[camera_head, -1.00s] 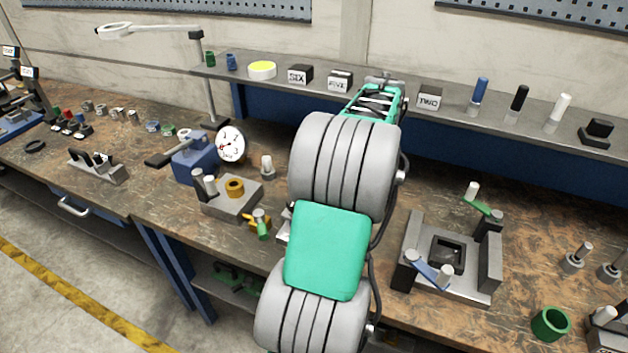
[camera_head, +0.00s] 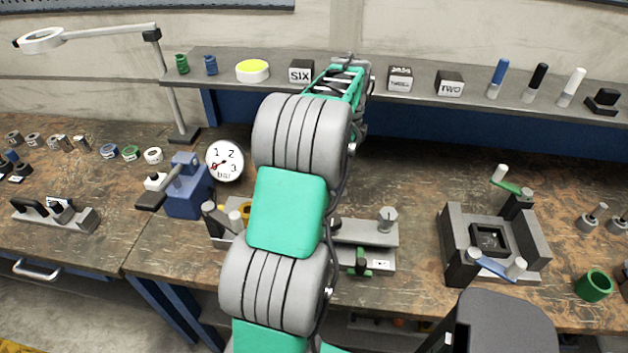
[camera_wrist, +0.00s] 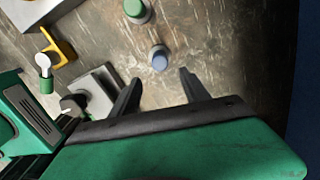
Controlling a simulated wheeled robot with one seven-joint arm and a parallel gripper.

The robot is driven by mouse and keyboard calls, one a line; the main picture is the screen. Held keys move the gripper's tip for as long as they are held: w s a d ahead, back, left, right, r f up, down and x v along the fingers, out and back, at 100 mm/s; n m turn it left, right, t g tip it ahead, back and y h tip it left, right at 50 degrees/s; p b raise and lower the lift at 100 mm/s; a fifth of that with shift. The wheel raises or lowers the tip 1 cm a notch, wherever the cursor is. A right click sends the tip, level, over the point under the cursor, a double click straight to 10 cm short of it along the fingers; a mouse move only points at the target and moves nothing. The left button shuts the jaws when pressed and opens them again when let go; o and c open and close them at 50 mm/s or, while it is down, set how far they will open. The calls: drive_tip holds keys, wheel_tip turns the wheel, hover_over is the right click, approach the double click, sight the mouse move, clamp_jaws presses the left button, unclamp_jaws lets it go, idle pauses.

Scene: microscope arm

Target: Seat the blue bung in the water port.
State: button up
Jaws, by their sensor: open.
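A small blue bung (camera_wrist: 159,58) stands on the brown bench in the wrist view, just beyond my fingertips. My gripper (camera_wrist: 157,80) is open there with nothing between its fingers. The bung is not seen in the head view, where my arm covers part of the bench. I cannot tell for certain which part is the water port. A grey block with a dark round part (camera_wrist: 90,97) lies left of my fingers in the wrist view. A grey fixture (camera_head: 370,232) with a green part shows right of my arm in the head view.
A green bung (camera_wrist: 137,10) stands close beyond the blue one. A yellow bracket (camera_wrist: 62,45) and a green-based pin (camera_wrist: 45,72) are at left. In the head view, a shelf (camera_head: 430,92) runs behind, and a clamp fixture (camera_head: 497,240) stands at right.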

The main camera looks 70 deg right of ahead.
drive_tip(key=shift+w+f, duration=0.1)
drive_tip(key=shift+w, duration=0.2)
drive_tip(key=f, duration=0.2)
drive_tip(key=f+p, duration=0.1)
drive_tip(key=f, duration=0.2)
drive_tip(key=f+p, duration=0.1)
drive_tip(key=f, duration=0.1)
drive_tip(key=shift+w+d+f, duration=0.1)
drive_tip(key=shift+w+f, duration=0.2)
drive_tip(key=shift+w, duration=0.05)
clamp_jaws()
